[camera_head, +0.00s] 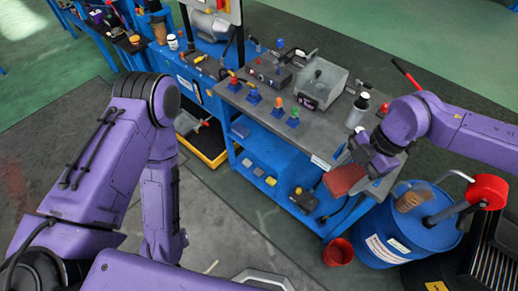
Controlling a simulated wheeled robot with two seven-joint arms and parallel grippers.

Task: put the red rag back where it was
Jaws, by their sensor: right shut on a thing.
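The red rag (343,181) hangs at the right front corner of the grey-topped workbench (255,105). My right gripper (357,165), coming in from the right, is shut on the rag. The rag looks like a flat, brick-red piece, partly covered by the gripper. I cannot tell whether it touches the bench edge. My left arm bends down at the left, and its gripper does not show.
A blue drum (410,232) with a red-ended crank stands at the right, with a red bucket (338,252) beside it. The bench carries a clear bin (320,80), a bottle (358,109) and several blue-based pieces. Open floor lies at front left.

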